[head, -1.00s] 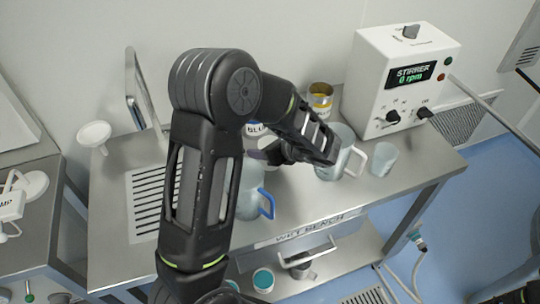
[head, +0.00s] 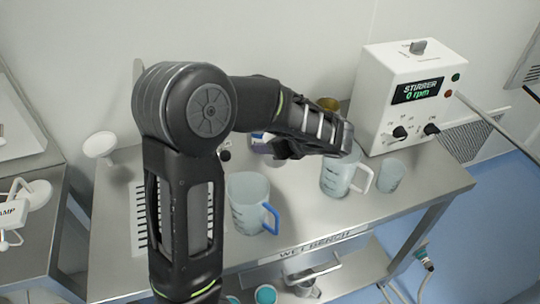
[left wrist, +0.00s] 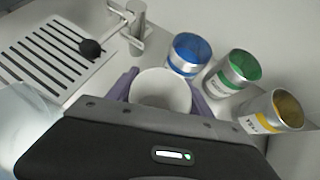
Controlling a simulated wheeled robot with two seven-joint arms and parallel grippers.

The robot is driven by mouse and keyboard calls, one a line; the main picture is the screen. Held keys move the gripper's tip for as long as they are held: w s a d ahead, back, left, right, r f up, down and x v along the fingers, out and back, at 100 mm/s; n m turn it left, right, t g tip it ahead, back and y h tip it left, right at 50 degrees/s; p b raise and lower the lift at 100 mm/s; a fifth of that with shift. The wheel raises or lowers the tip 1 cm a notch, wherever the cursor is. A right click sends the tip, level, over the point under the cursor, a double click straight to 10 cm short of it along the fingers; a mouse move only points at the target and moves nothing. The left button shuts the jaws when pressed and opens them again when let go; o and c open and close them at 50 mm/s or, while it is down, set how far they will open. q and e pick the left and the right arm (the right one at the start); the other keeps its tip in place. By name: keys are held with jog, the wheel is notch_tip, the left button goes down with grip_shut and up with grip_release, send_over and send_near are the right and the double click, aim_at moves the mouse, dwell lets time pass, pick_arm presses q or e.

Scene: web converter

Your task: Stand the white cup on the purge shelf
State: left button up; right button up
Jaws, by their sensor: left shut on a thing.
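The white cup (left wrist: 162,88) shows in the left wrist view as a round white rim with an open top. My left gripper (left wrist: 160,98) has its purple fingers on either side of the cup and is shut on it. In the head view the gripper (head: 265,149) is over the middle of the wet bench, and the cup is mostly hidden behind my arm. I cannot tell whether the cup touches the bench top. I see no label naming a purge shelf. My right gripper is not in view.
The wet bench (head: 300,215) holds a blue-handled jug (head: 248,195), a white-handled jug (head: 338,180), a small beaker (head: 391,176) and the stirrer (head: 405,100). Blue (left wrist: 188,55), green (left wrist: 232,72) and yellow (left wrist: 273,110) cans stand behind the cup. A slotted drain and tap (left wrist: 135,25) are left.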

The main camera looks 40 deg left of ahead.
pick_arm(q)
notch_tip(320, 180, up, 3)
jog(key=shift+f, duration=0.2)
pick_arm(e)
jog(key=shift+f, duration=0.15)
pick_arm(q)
jog(key=shift+r, duration=0.1)
